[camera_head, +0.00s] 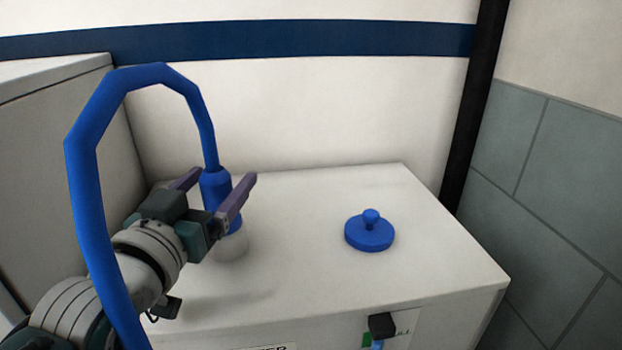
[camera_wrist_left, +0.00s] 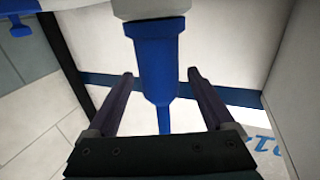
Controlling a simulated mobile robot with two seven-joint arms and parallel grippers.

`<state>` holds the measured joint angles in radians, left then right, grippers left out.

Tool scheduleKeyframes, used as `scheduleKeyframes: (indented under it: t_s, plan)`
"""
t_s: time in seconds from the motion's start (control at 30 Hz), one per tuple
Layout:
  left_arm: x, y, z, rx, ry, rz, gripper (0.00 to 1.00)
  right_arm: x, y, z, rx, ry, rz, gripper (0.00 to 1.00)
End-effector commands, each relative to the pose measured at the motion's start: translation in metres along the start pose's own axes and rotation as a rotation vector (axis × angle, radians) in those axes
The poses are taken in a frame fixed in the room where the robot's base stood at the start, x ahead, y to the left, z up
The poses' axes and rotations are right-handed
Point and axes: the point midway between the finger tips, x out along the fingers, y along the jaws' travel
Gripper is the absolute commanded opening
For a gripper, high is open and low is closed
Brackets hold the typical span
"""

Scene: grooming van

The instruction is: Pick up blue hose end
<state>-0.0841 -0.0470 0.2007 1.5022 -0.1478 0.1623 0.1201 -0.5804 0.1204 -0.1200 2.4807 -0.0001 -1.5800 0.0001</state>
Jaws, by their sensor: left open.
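The blue hose end (camera_head: 213,188) is a thick blue cylinder standing roughly upright over a pale round fitting (camera_head: 232,246) on the white cabinet. From its top, the thinner blue hose (camera_head: 85,165) loops up and down to the left, passing in front of my left arm. My left gripper (camera_head: 224,175) is open, with one finger on each side of the hose end. In the left wrist view the hose end (camera_wrist_left: 157,55) lies between the two spread fingers, with visible gaps on both sides. My right gripper is not in view.
A blue round cap with a knob (camera_head: 369,235) sits on the white cabinet top (camera_head: 310,215), right of the hose end. A black switch (camera_head: 382,325) is on the front face. A taller grey cabinet (camera_head: 60,140) stands at left. The wall is close behind.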

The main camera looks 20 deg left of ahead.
Motion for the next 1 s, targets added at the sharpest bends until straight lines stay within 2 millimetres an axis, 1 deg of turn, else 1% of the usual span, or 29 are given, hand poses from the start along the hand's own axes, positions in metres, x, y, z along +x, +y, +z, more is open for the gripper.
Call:
scheduleKeyframes:
  t_s: [0.13, 0.9, 1.0]
  plan:
    - [-0.0003, -0.0003, 0.0003, 0.000, -0.001, 0.000, 0.87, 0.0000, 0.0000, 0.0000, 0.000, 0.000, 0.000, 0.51]
    - [-0.0007, -0.0002, 0.0004, 0.000, -0.001, 0.000, 0.00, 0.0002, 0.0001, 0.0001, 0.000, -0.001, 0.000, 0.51]
    - [-0.0007, -0.0002, 0.0003, 0.000, -0.001, 0.000, 0.00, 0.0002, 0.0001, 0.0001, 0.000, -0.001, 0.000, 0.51]
